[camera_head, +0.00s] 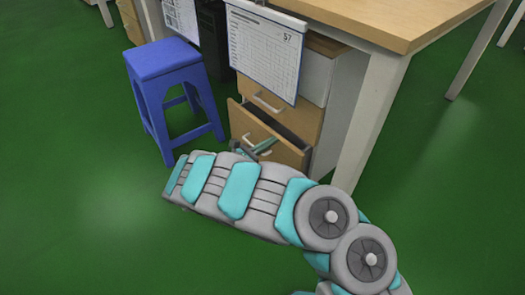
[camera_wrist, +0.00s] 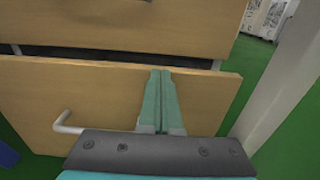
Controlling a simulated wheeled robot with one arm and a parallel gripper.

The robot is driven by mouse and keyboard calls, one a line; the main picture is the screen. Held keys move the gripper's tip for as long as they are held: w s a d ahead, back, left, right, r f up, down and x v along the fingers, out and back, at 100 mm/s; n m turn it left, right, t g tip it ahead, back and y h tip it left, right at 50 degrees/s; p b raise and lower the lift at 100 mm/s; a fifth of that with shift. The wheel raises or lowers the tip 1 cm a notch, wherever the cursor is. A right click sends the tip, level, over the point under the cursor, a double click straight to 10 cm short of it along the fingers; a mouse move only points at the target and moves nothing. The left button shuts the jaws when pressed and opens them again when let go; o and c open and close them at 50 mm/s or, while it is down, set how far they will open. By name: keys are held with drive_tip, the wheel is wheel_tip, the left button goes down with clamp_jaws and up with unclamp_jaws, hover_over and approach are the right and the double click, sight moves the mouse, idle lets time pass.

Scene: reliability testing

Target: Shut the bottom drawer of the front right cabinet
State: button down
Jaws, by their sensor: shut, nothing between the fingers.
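The bottom drawer (camera_head: 284,151) of the light wood cabinet (camera_head: 310,118) under the table stands partly open, its front tilted-looking in the picture and its dark inside showing behind the top edge. In the wrist view the drawer front (camera_wrist: 92,88) fills the middle, with a dark gap above it and a pale bar handle (camera_wrist: 66,124) at left. My gripper (camera_wrist: 161,73) is shut and empty, its teal fingers together before the drawer front, right of the handle. Whether they touch it I cannot tell. In the head view my gripper (camera_head: 266,144) is partly hidden by my arm.
The drawer above (camera_head: 266,101) looks closed. A blue stool (camera_head: 166,63) stands left of the cabinet. A white table leg (camera_head: 370,118) stands close on the right. A printed sheet (camera_head: 264,50) hangs from the tabletop (camera_head: 400,18). Green floor is clear at left.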

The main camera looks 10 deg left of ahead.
drive_tip(key=shift+x, duration=0.85)
